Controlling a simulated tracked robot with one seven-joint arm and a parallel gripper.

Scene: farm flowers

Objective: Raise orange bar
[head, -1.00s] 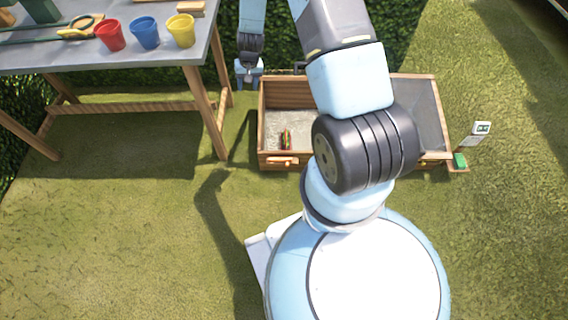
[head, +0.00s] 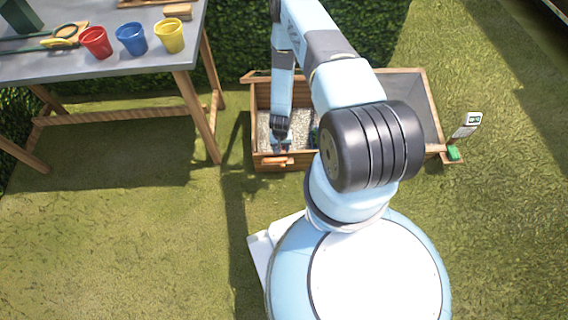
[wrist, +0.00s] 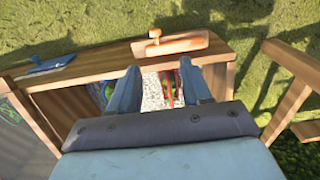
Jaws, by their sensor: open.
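The orange bar (head: 276,161) is on the front wall of the wooden box, at the left part. It also shows in the wrist view (wrist: 172,45) as a flat bar with a small knob, just beyond my fingertips. My gripper (head: 281,147) is over the box's left compartment, close behind the bar. In the wrist view my gripper (wrist: 158,70) has its two fingers apart with nothing held between them. The fingertips are near the box's front rim (wrist: 110,61); I cannot tell whether they touch it.
The box's left compartment has a pale gravel floor (wrist: 153,92) with a red and green thing (wrist: 172,88) in it. A blue piece (wrist: 50,63) lies along the rim. A table (head: 100,65) with red, blue and yellow cups stands left. Grass in front is clear.

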